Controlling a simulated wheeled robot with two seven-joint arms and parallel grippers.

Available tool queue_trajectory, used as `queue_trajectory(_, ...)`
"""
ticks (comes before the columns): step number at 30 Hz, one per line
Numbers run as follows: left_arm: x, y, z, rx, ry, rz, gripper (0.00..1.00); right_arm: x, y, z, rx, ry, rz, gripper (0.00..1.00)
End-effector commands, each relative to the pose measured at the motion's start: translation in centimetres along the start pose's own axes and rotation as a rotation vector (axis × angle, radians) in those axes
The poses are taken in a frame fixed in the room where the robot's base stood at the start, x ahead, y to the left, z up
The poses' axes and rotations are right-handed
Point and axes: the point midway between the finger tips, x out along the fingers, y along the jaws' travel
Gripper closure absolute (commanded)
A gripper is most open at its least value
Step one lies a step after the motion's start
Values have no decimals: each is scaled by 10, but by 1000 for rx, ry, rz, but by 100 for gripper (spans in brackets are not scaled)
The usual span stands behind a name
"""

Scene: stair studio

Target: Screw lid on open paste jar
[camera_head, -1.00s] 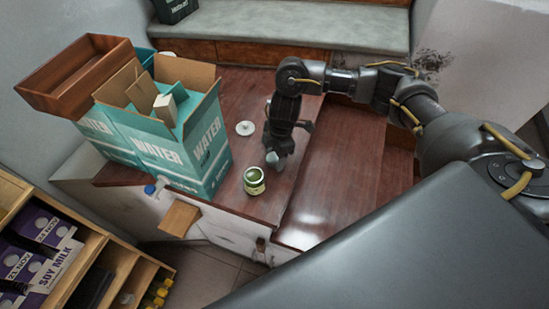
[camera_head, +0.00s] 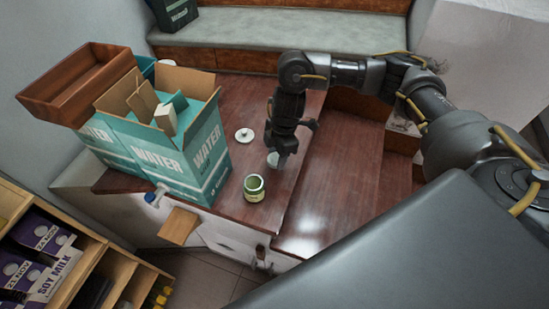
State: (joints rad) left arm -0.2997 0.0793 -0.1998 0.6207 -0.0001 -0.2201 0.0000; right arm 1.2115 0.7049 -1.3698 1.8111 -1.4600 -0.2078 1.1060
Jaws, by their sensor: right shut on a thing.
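The open paste jar (camera_head: 254,189), small and green with a pale label, stands upright on the red-brown wooden top. A round white lid (camera_head: 244,135) with a small raised centre lies flat behind it. My right gripper (camera_head: 277,158) points down, behind and to the right of the jar and apart from it. It is shut on a small pale grey-green thing (camera_head: 275,161), mostly hidden by the fingers; I cannot tell if this is a lid. My left gripper is not in view.
Teal WATER boxes (camera_head: 205,165), one open, stand left of the jar, with a brown wooden tray (camera_head: 75,85) on top. A shelf with soy milk cartons (camera_head: 45,255) is at lower left. A grey-cushioned bench (camera_head: 290,27) is behind. The wooden top right of the gripper is clear.

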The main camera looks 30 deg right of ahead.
Motion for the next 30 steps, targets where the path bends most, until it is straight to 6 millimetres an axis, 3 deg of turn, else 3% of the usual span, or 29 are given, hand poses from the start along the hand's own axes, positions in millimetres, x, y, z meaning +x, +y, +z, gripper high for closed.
queue_trajectory(7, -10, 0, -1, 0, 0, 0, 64, -54, -37, 11, -4, -2, 3, 75)
queue_trajectory(18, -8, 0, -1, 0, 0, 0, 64, -83, -99, 34, 0, -1, -1, 75)
queue_trajectory(30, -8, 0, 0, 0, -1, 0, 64, -93, -118, 41, 1, -1, -1, 75)
